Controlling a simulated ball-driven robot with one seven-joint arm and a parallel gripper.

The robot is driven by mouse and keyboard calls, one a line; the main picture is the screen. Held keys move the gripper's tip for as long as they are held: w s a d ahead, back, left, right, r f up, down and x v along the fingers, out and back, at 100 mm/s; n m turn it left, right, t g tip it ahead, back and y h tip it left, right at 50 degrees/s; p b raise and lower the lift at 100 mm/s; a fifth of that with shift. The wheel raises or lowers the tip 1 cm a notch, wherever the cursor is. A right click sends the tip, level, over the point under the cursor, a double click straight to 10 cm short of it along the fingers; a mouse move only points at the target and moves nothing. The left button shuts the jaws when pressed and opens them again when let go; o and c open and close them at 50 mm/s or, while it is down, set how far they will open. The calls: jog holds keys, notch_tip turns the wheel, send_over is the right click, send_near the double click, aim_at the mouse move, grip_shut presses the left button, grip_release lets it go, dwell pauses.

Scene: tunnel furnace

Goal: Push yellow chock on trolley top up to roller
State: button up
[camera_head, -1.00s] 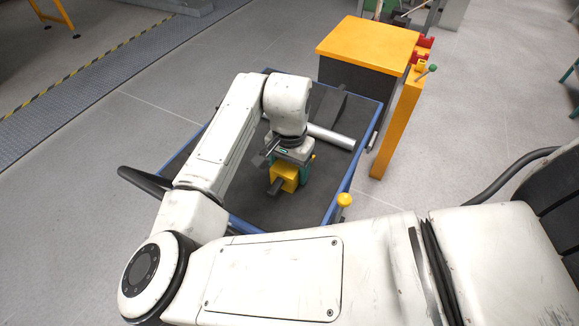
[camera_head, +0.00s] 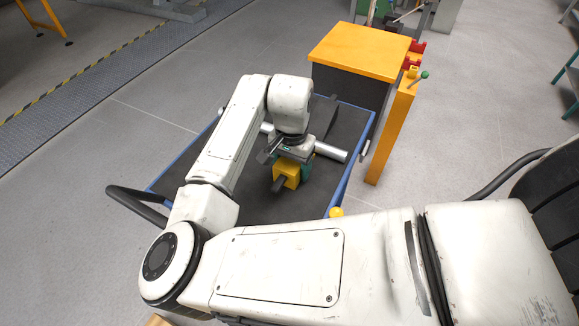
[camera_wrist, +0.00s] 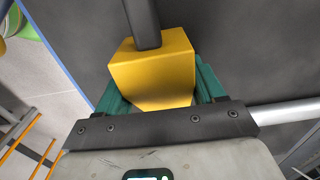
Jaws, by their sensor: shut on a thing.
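The yellow chock (camera_head: 288,172) is on the dark top of the blue-rimmed trolley (camera_head: 355,150), with a dark bar sticking out of its near side. My gripper (camera_head: 296,160) points down at it. In the wrist view, my gripper's green fingers (camera_wrist: 158,92) stand on both sides of the chock (camera_wrist: 150,75), shut on it. The silver roller (camera_head: 330,152) lies across the trolley top just beyond the chock. Its middle is hidden behind my gripper, so I cannot tell whether chock and roller touch. The roller (camera_wrist: 280,112) also shows at right in the wrist view.
An orange-topped cabinet (camera_head: 360,50) stands beyond the trolley, with a yellow post (camera_head: 392,130) at its right. A yellow knob (camera_head: 336,212) is at the trolley's near right corner. A black handle (camera_head: 135,203) sticks out left. Grey floor is open at left.

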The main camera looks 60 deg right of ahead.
jog(key=shift+d, duration=0.2)
jog(key=o, duration=1.5)
notch_tip(320, 180, up, 11)
jog(key=shift+f+p, duration=0.1)
jog(key=shift+p, duration=0.35)
